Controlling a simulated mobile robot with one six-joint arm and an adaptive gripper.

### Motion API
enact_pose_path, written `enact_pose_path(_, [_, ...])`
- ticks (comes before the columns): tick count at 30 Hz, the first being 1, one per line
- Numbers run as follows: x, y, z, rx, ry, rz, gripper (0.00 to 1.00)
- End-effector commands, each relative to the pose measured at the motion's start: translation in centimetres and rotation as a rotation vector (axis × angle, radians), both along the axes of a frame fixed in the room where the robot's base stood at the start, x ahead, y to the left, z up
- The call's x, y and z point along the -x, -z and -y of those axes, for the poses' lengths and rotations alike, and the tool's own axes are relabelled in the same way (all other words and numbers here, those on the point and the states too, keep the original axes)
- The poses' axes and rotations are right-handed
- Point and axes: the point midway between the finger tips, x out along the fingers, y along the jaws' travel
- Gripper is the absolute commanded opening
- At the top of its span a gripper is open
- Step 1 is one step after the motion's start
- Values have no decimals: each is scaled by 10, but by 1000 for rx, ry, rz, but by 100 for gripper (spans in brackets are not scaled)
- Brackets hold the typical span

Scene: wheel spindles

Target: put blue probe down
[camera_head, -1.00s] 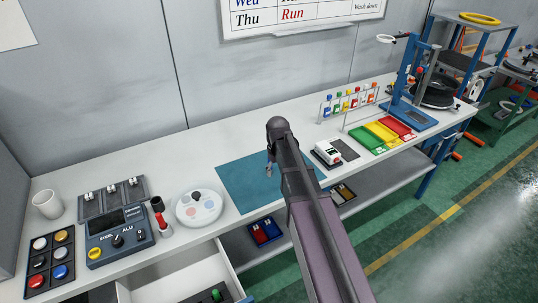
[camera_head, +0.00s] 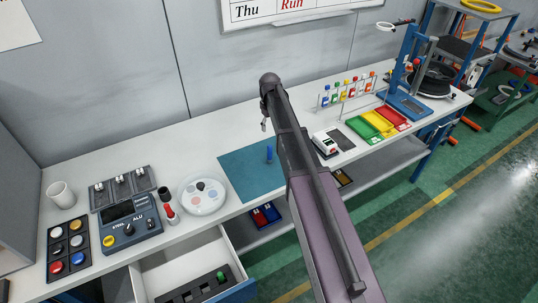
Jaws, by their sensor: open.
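The blue probe (camera_head: 269,154) stands upright on the teal mat (camera_head: 240,178), near the mat's right part and just left of my arm. My gripper (camera_head: 263,126) shows small at the end of my arm, above and behind the probe in the picture. It is open, and a gap shows between it and the probe. My arm covers the right part of the mat.
A white round palette (camera_head: 203,208) and a grey meter box (camera_head: 128,229) stand left of the mat. An open drawer (camera_head: 235,262) juts out below. Right of my arm are a white device (camera_head: 325,143), coloured trays (camera_head: 379,124) and a probe rack (camera_head: 347,92).

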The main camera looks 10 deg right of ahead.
Motion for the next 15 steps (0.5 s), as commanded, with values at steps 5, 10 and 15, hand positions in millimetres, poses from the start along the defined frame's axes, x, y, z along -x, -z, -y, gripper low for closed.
enact_pose_path(5, [0, 4, 0, 0, 0, 0, 71])
enact_pose_path(10, [0, 15, -1, 0, 0, 0, 71])
enact_pose_path(15, [0, 29, -1, 0, 0, 0, 71])
